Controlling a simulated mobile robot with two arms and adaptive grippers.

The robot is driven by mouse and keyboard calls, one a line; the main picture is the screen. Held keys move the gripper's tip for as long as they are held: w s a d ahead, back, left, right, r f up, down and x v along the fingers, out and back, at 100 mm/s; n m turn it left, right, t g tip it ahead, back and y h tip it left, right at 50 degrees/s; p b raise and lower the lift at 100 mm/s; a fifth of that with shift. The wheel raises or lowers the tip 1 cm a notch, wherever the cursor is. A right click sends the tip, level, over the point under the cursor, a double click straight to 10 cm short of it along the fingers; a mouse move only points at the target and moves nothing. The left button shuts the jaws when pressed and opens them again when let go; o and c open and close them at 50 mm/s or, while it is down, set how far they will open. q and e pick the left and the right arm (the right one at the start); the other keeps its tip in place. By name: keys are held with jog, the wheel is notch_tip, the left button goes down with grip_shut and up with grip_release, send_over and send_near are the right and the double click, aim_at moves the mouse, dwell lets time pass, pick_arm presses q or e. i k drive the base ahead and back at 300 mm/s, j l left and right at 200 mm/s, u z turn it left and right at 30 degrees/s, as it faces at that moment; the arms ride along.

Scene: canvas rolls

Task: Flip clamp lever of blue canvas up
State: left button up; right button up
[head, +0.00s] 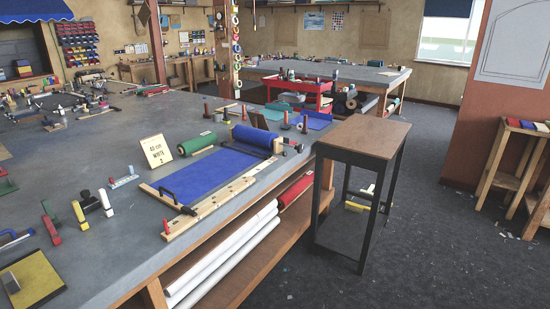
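The blue canvas (207,176) lies unrolled on the grey workbench, with its roll (257,138) at the far end. A wooden rail (222,194) runs along its right side. A dark bar with a black handle-like piece (170,194) crosses its near end; this may be the clamp and its lever, but it is too small to be sure of its position. A small red upright piece (166,226) stands at the rail's near end. Neither of my grippers is in view.
The workbench (110,235) also carries a green roll (196,143), a sign card (156,151) and several small clamps and tools. White rolls (225,255) lie on the shelf below. A dark-legged stool (363,138) stands at the bench's right. Open floor (440,235) lies beyond it.

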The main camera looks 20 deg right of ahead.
aim_at(284, 154)
jog(key=i+l, duration=0.3)
jog(key=i, duration=0.15)
jog(key=i+l, duration=0.25)
jog(key=i, duration=0.15)
jog(key=i+l, duration=0.3)
jog(key=i, duration=0.15)
jog(key=i+l, duration=0.3)
jog(key=i, duration=0.15)
